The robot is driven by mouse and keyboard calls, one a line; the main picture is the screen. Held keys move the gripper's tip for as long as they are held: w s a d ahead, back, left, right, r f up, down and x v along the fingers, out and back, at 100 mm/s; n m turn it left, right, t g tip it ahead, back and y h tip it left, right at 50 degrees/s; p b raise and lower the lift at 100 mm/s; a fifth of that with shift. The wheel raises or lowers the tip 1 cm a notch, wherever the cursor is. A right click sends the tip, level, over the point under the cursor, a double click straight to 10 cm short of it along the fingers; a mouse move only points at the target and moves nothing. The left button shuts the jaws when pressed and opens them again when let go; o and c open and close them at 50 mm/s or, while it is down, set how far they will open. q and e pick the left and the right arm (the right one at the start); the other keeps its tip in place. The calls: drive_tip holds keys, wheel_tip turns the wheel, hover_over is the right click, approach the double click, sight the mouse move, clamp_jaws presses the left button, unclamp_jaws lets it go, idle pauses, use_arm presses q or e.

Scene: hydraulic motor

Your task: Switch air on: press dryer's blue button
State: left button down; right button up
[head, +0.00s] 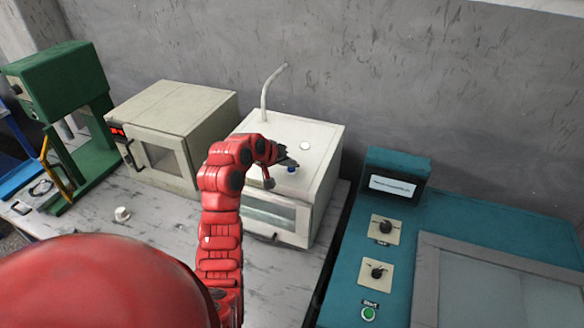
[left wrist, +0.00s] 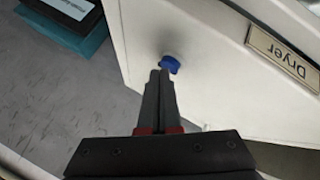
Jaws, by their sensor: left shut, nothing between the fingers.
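The dryer is a white box (head: 322,190) with a glass-fronted door, near the middle of the head view. Its blue button (head: 292,170) sits on the top face; it also shows in the left wrist view (left wrist: 171,65), near a "Dryer" label (left wrist: 284,52). My left gripper (head: 287,161) is over the dryer's top, right beside the button. In the left wrist view its fingers (left wrist: 159,74) are shut and empty, with their tips at the button's lower left edge. I cannot tell whether they touch it. My right gripper is not in view.
A white knob (head: 306,146) and an upright pipe (head: 268,90) are on the dryer's top. A beige oven (head: 180,115) stands to the left, a green press (head: 62,85) farther left. A teal console (head: 400,235) with dials stands right. A small white part (head: 122,214) lies on the bench.

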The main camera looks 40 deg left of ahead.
sight(290, 170)
use_arm(q)
drive_tip(key=shift+r+p, duration=0.85)
drive_tip(key=shift+r, duration=2.25)
